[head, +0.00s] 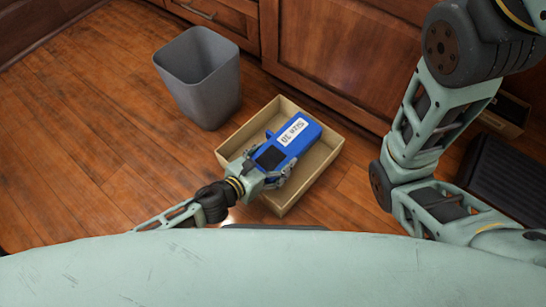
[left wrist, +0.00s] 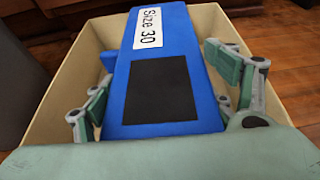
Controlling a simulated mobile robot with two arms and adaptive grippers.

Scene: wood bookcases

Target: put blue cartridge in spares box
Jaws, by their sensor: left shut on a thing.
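The blue cartridge (head: 298,138), with a white "Size 30" label and a black panel, is in my left gripper (head: 268,172). In the left wrist view the cartridge (left wrist: 170,60) lies between the two fingers of the gripper (left wrist: 165,105). The open tan cardboard box (head: 321,176) is directly under the cartridge, and its walls (left wrist: 55,110) surround it in the wrist view. I cannot tell whether the cartridge touches the box floor. The right gripper is not in view; my right arm is at the right of the head view.
A grey bin (head: 203,85) stands on the wood floor just behind and left of the box. Wooden cabinets (head: 330,60) stand behind. A black object (head: 503,180) and another small box (head: 504,115) are at the right. Floor at the left is clear.

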